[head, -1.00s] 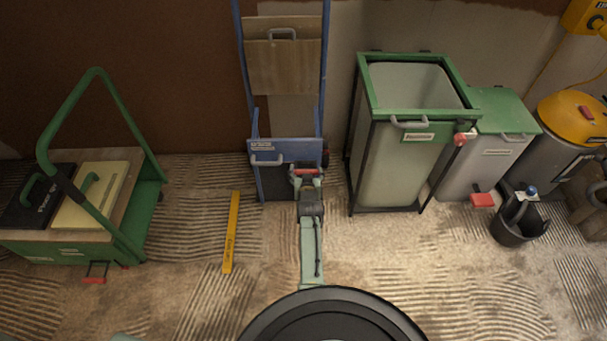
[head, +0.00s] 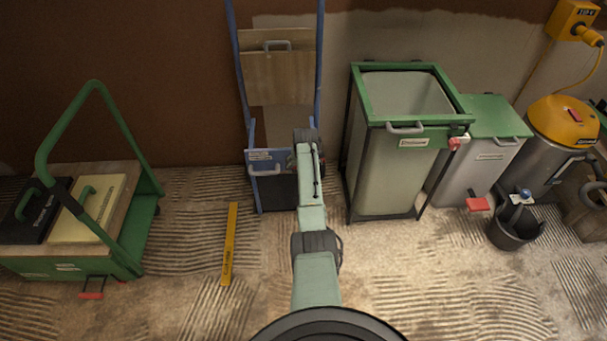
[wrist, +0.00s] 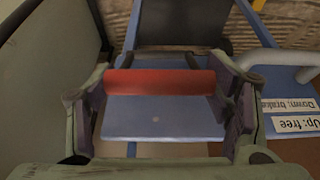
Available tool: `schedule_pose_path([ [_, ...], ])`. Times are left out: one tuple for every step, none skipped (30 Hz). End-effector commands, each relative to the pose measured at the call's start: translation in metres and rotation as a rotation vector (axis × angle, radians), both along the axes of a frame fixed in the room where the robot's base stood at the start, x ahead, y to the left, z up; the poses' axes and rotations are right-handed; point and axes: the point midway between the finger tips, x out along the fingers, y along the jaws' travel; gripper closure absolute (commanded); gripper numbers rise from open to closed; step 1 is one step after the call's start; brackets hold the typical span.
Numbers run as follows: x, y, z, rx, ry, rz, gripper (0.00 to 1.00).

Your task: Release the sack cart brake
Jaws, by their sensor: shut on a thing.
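The blue sack cart (head: 322,60) stands upright against the back wall in the head view. Its blue front plate with a label (head: 262,155) and grey handle (head: 265,170) shows left of my arm. In the wrist view, the red brake bar (wrist: 160,82) lies crosswise between the two fingers of my gripper (wrist: 160,90). My gripper is shut on this red bar, a finger at each end. A label on the right (wrist: 283,116) reads "Up: free" and "Down: brake". In the head view my arm hides the gripper and bar. I cannot tell the bar's height setting.
A green platform trolley (head: 130,258) stands at the left. A yellow level (head: 229,245) lies on the floor. A green-framed bin (head: 400,175), a grey bin with green lid (head: 470,172), a black bucket (head: 508,236) and a yellow-topped vacuum (head: 562,120) stand to the right.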

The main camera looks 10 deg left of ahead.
Motion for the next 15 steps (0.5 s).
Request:
schedule_pose_path([
  [0.0045, 0.0004, -0.0014, -0.005, 0.017, -0.001, 0.78],
  [0.0052, 0.0006, -0.0005, -0.01, 0.032, -0.001, 0.78],
  [0.0055, 0.0007, -0.0001, -0.015, 0.05, -0.001, 0.78],
  [0.0059, 0.0008, 0.0003, -0.018, 0.062, -0.001, 0.78],
  [0.0061, 0.0009, 0.0006, -0.022, 0.074, -0.001, 0.78],
  [0.0062, 0.0011, 0.0011, -0.026, 0.089, -0.001, 0.78],
  [0.0066, 0.0013, 0.0016, -0.029, 0.098, -0.001, 0.78],
  [0.007, 0.0014, 0.0022, -0.031, 0.107, -0.001, 0.78],
  [0.0067, 0.0014, 0.0022, -0.035, 0.118, -0.001, 0.78],
  [0.007, 0.0015, 0.0029, -0.036, 0.124, -0.001, 0.78],
  [0.0071, 0.0015, 0.0031, -0.038, 0.129, 0.0, 0.78],
  [0.0073, 0.0016, 0.0032, -0.04, 0.136, 0.0, 0.78],
  [0.0073, 0.0016, 0.0035, -0.041, 0.14, 0.0, 0.78],
  [0.0074, 0.0016, 0.0037, -0.042, 0.144, 0.0, 0.78],
  [0.0075, 0.0015, 0.0041, -0.043, 0.148, -0.001, 0.78],
])
